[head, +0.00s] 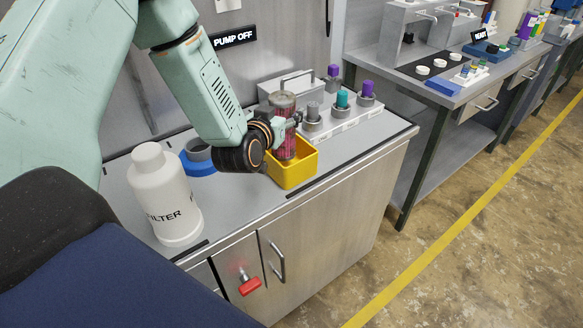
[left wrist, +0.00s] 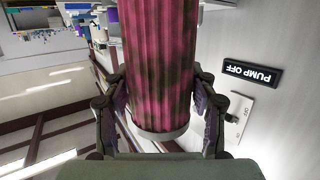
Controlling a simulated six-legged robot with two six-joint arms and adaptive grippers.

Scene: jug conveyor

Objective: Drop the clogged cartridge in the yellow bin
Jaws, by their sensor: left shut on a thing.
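The clogged cartridge (head: 285,143) is a pleated, dark-stained pink-red cylinder with a grey end cap. My left gripper (head: 289,124) is shut on it and holds it upright. In the left wrist view the cartridge (left wrist: 162,60) fills the middle, with a finger of my left gripper (left wrist: 160,110) on each side. The yellow bin (head: 294,175) stands on the counter directly below. The cartridge's lower end is in or just over the bin's opening; I cannot tell whether it touches the bottom. My right gripper is not in view.
A white filter housing (head: 163,195) stands left on the counter (head: 235,205), near a blue ring-shaped holder (head: 198,158). Right of the bin, a rack (head: 330,130) holds several capped cartridges. A PUMP OFF sign (head: 233,38) is on the wall. A red-handled valve (head: 249,286) is on the cabinet front.

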